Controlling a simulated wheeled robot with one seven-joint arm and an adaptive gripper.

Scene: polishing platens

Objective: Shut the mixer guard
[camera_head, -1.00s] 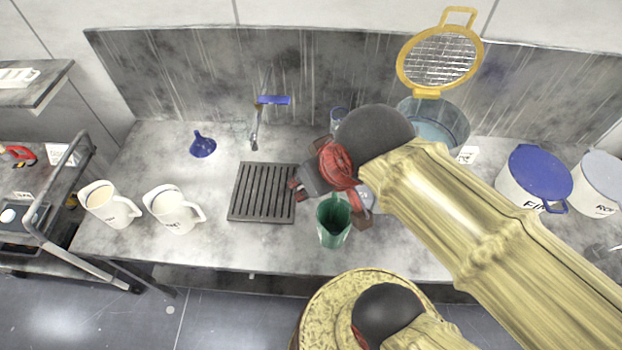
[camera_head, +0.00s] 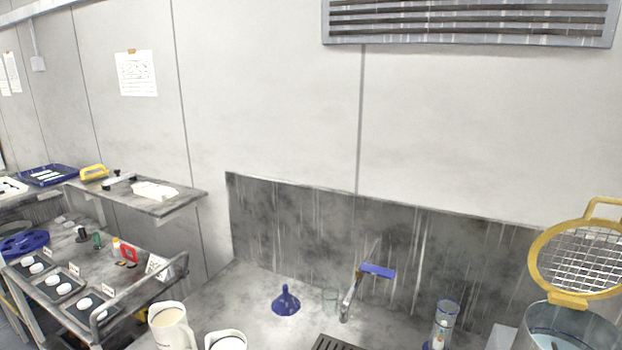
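The mixer guard (camera_head: 578,262) is a round wire mesh in a yellow rim with a yellow handle on top. It stands raised at the right edge of the head view, tilted up from the grey mixer bowl (camera_head: 540,338). The bowl is cut off by the lower right of the picture, and a pale blue inside shows in it. The guard is open. My gripper is outside this view, so its state and its distance from the guard do not show.
On the counter stand a blue funnel (camera_head: 286,301), a tap with a blue lever (camera_head: 377,271), a clear cylinder (camera_head: 445,318) and white jugs (camera_head: 171,327). A cart (camera_head: 150,297) and a shelf (camera_head: 150,203) are on the left. A wall vent (camera_head: 470,20) is above.

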